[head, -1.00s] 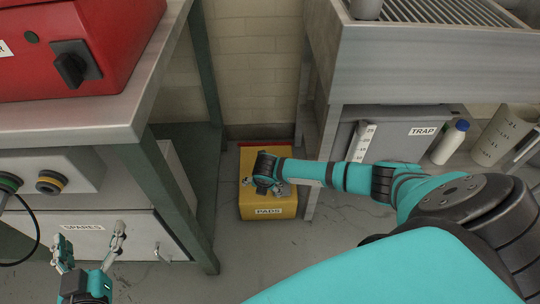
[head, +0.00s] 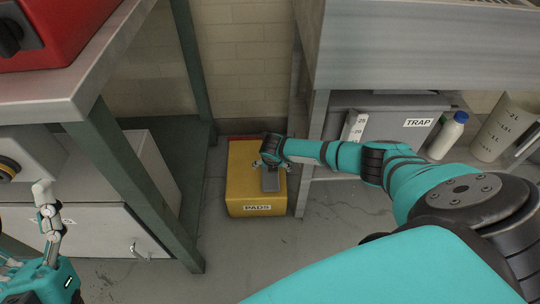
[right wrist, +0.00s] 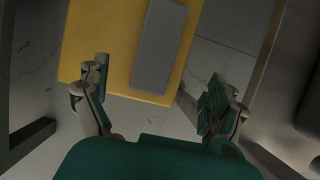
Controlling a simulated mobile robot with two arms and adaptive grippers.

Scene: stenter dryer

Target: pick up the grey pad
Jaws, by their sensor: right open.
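The grey pad (head: 271,181) is a flat, dark grey rectangle lying on top of the yellow box (head: 240,190) labelled PADS. My left gripper (head: 28,235) is at the lower left, fingers apart and empty, partly cut off.
The yellow box stands on the floor between the green bench leg (head: 135,175) and the metal leg (head: 310,150) of the right-hand unit. A grey TRAP box (head: 385,115), a white bottle (head: 449,135) and a measuring jug (head: 500,130) stand at right. A white cabinet (head: 95,230) is at left.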

